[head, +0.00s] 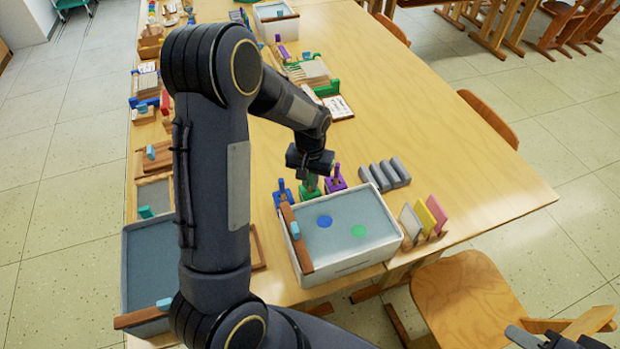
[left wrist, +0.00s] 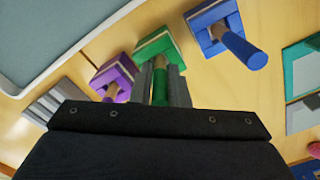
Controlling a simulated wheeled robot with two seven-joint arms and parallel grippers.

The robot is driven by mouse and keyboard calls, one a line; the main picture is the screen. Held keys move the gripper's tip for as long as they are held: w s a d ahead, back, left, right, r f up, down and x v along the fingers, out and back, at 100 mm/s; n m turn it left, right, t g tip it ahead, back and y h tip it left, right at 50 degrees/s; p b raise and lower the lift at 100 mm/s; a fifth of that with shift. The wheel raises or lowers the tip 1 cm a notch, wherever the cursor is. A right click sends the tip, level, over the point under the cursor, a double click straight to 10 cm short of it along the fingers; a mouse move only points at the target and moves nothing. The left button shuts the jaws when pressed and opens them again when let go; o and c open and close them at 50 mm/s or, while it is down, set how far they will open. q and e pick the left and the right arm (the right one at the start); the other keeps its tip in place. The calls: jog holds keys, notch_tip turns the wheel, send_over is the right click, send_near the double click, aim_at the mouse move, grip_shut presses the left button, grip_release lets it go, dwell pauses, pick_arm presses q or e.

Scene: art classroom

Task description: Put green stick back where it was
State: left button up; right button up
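The green stick (left wrist: 160,87) stands between the grey fingers of my left gripper (left wrist: 161,88), which close on it from both sides. Its wooden-coloured lower part meets the green holder (left wrist: 158,43); I cannot tell how deep it sits. In the head view my left gripper (head: 311,180) points down over the green holder (head: 311,193) and hides most of the stick. A purple stick in a purple holder (head: 336,182) and a blue stick in a blue holder (head: 283,196) stand on either side. My right gripper (head: 555,338) is partly cut off at the lower right.
A grey-white tray (head: 378,247) with blue and green discs stands just in front of the holders. Grey blocks (head: 385,174) and upright coloured cards (head: 425,218) are to the right. The table's (head: 430,120) right side is clear. A wooden chair (head: 470,300) stands at the near edge.

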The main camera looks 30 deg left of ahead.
pick_arm(q)
jog(key=o, duration=0.3)
jog(key=shift+r, duration=0.1)
notch_tip(320, 180, up, 12)
jog(key=shift+f, duration=0.1)
jog(key=s+d+r+t+h, duration=0.1)
jog(key=s+d+r+t, duration=0.1)
jog(key=s, duration=0.5)
jog(key=s+d+r+t+h, duration=0.1)
jog(key=s+d+r, duration=0.1)
jog(key=s, duration=0.5)
jog(key=s+d+r+m+t+h, duration=0.1)
jog(key=s+d+r+t, duration=0.1)
jog(key=s, duration=0.6)
jog(key=shift+s+d+t+h, duration=0.1)
jog(key=shift+d+t+h, duration=0.25)
jog(key=shift+d, duration=0.3)
